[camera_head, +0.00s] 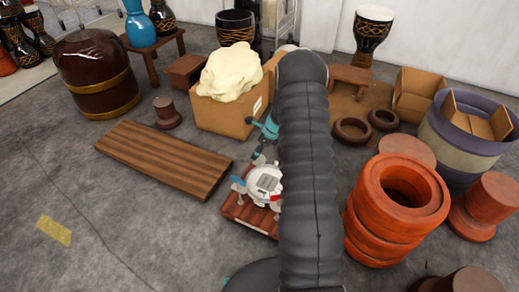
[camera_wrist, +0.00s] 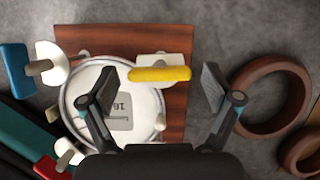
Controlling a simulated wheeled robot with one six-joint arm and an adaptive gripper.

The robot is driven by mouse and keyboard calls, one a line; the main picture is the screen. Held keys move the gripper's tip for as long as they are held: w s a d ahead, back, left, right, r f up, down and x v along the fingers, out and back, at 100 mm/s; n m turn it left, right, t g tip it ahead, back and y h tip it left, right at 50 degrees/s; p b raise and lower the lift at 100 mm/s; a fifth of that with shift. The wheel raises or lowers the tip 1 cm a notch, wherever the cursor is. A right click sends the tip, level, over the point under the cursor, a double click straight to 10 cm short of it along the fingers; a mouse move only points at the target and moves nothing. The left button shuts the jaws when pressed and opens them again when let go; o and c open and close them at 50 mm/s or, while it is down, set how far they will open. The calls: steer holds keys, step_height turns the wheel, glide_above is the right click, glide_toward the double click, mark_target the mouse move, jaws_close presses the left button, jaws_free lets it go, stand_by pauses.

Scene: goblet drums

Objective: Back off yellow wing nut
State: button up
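The yellow wing nut (camera_wrist: 160,74) shows in the wrist view as a rounded yellow bar on a pale block (camera_wrist: 168,62) at the drum's edge. My gripper (camera_wrist: 158,82) is open, with its two dark fingers apart to the left and right of the yellow wing nut. I cannot tell whether either finger touches it. A white round drum head (camera_wrist: 88,90) with a grey label lies beneath the left finger. A blue wing nut (camera_wrist: 15,70) and a red one (camera_wrist: 46,167) stand at the drum's left side. In the head view the drum (camera_head: 265,182) is partly hidden by my arm.
The drum sits on a reddish wooden board (camera_head: 250,212). Brown rings (camera_wrist: 280,95) lie to the right in the wrist view. Orange stacked rings (camera_head: 393,215) stand right of my arm. A wooden plank (camera_head: 165,158) and open floor lie left.

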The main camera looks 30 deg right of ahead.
steer(key=c, duration=0.8)
steer(key=shift+n, duration=0.4)
steer(key=n, duration=0.2)
steer(key=n+g+y, duration=0.1)
steer(key=n, duration=0.1)
steer(key=shift+w+d+n+g, duration=0.1)
steer(key=shift+d+n+g, duration=0.05)
steer(key=shift+n+g, duration=0.15)
steer(key=n+g+b, duration=0.1)
steer(key=n+g, duration=0.1)
steer(key=n, duration=0.3)
steer(key=shift+w, duration=0.15)
steer(key=n+g, duration=0.1)
steer(key=n, duration=0.2)
steer(key=n+g+b, duration=0.1)
steer(key=n, duration=0.2)
steer(key=shift+w+n, duration=0.15)
steer(key=shift+n, duration=0.25)
steer(key=n+g+h, duration=0.1)
steer(key=n, duration=0.2)
steer(key=shift+w+n, duration=0.1)
steer(key=shift+n, duration=0.2)
steer(key=shift+r+n+g+h+b, duration=0.2)
steer(key=shift+n+h, duration=0.25)
steer(key=shift+n, duration=0.45)
steer(key=shift+f+n+g+h+b, duration=0.1)
steer(key=shift+n+g+h, duration=0.3)
steer(key=shift+n, duration=0.5)
steer(key=shift+a, duration=0.2)
